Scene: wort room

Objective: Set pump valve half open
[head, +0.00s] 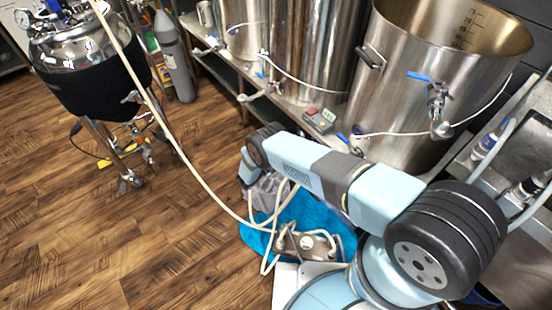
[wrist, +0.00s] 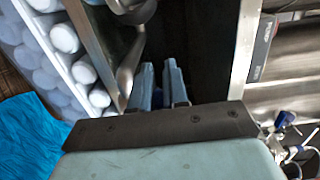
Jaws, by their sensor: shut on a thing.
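The pump (head: 308,243), a steel unit with pale hoses, lies on a blue cloth (head: 343,222) in the head view. In the wrist view my gripper (wrist: 159,78) has its two pale blue fingers close together. A small dark blue piece (wrist: 158,98) shows between them, and they are shut on it. It looks like the pump valve's handle, but most of it is hidden by the fingers. I cannot read its angle. A curved metal fitting (wrist: 128,78) is just left of the fingers. In the head view my forearm hides the fingertips and the valve.
Steel kettles (head: 410,85) stand on a bench behind my arm, with blue-handled valves (head: 437,95). A small control box (head: 320,120) sits on the bench edge. A wheeled black-jacketed vessel (head: 90,75) stands at left. A hose crosses the open wooden floor (head: 90,240).

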